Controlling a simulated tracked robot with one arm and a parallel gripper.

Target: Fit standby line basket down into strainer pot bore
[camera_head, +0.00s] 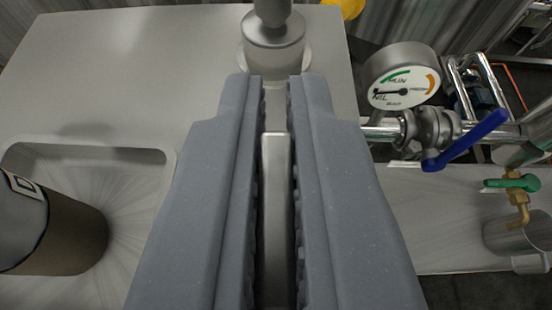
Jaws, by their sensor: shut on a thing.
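My gripper (277,92) reaches forward through the middle of the view, its two grey fingers shut on a flat, pale metal piece (276,190). The piece lies lengthwise between the fingers; its lower parts are hidden, so I cannot tell whether it belongs to the standby line basket. A brown cylinder (62,240) with a pale top and a label marked "D" lies or leans in a recessed basin at the left, apart from my gripper. I cannot tell whether it is a basket. A round metal fitting (273,42) stands just beyond the fingertips. No open strainer bore can be made out.
The recessed basin (165,165) is set in a grey top (130,75), clear behind it. At the right are a dial gauge (400,77), a valve with a blue lever (468,140), pipes, and a small green-handled tap (512,183) over a metal cup (518,235).

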